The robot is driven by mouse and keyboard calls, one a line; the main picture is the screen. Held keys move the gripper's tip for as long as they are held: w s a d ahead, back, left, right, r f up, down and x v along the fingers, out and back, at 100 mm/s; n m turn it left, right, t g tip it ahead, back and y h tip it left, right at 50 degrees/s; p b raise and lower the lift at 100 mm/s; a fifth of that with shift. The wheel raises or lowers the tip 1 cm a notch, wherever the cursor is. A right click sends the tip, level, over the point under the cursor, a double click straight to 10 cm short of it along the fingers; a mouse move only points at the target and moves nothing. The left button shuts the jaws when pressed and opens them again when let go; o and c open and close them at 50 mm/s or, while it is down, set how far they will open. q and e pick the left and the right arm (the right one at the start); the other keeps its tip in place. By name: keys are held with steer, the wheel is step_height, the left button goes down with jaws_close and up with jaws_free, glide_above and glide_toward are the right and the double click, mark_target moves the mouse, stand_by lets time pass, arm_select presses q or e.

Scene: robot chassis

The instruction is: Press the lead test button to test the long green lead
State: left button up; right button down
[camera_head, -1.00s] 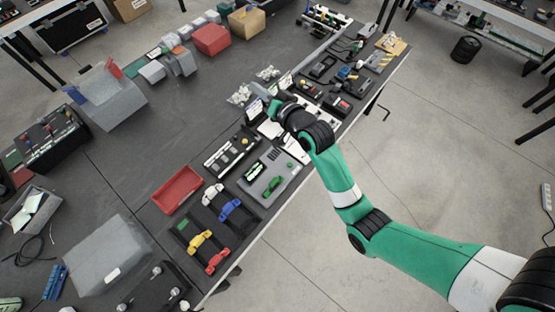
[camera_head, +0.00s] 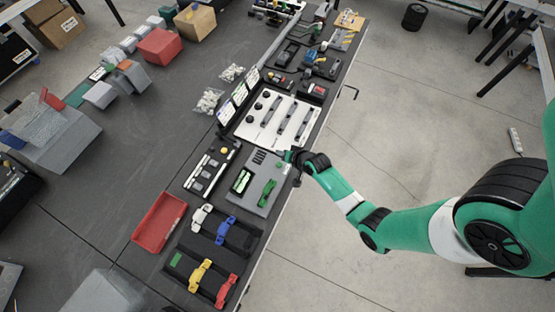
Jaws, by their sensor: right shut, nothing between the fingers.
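My right gripper (camera_head: 288,156) is shut and empty. It is at the upper right corner of a grey panel (camera_head: 253,203) near the table edge; I cannot tell whether it touches the panel. On this panel lie a green piece (camera_head: 266,193) and a green and white part (camera_head: 241,181). Dark slots show near the panel's upper end. A long green lead and a labelled lead test button are too small to make out for certain. A yellow round knob (camera_head: 224,150) sits on the black panel to the left. My left gripper is not in view.
A white panel (camera_head: 253,133) with black knobs and handles lies above the gripper. Blue, white, yellow and red clamp-like pieces sit in black trays below, beside a red tray (camera_head: 154,238). Open floor lies right.

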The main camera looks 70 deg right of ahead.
steer(key=shift+d, duration=0.1)
steer(key=b, duration=0.8)
glide_above(280, 166)
step_height(280, 166, down, 8)
steer(key=shift+s+r, duration=0.1)
steer(key=shift+s, duration=0.05)
steer(key=shift+f, duration=0.45)
stand_by(1.2)
steer(key=shift+f+b, duration=0.4)
steer(key=shift+b, duration=0.05)
steer(key=shift+f+b, duration=0.35)
steer(key=shift+f, duration=0.15)
stand_by(0.4)
steer(key=shift+r, duration=0.1)
steer(key=shift+r+p, duration=0.8)
steer(key=shift+p, duration=0.1)
